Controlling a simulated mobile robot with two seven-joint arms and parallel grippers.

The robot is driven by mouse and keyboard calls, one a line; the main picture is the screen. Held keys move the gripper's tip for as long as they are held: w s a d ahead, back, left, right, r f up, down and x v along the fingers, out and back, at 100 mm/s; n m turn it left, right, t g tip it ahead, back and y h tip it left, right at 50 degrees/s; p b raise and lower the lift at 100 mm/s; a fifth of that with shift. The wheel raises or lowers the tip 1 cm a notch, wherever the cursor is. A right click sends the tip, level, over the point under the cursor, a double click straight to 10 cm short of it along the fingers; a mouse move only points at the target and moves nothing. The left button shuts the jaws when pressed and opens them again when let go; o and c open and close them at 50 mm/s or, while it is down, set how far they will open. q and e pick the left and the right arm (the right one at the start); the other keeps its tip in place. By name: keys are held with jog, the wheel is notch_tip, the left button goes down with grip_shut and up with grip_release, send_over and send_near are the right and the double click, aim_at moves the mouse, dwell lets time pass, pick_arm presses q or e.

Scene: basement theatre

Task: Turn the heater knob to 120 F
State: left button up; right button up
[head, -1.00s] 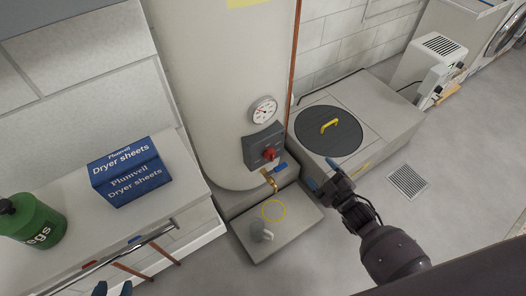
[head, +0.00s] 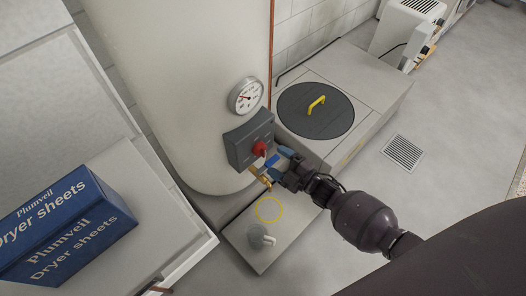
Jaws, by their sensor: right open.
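The heater knob (head: 259,148) is red and sits on a dark grey control box (head: 242,139) on the front of the cream water heater (head: 180,75). A round gauge (head: 246,96) is above the box. The marks around the knob are too small to read. My right gripper (head: 277,158) is just to the right of the knob and a little below it, with its blue fingertips open and empty. It appears apart from the knob. My left gripper is not in view.
A brass drain tap (head: 260,177) is just below the knob, close to my right gripper. Blue dryer sheets boxes (head: 75,240) are at left. A round dark lid (head: 316,112) with a yellow handle is at right.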

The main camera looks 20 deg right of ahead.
aim_at(264, 157)
jog(key=shift+b+x, duration=0.45)
jog(key=shift+x, duration=2.4)
jog(key=c, duration=0.9)
jog(key=shift+m, duration=0.3)
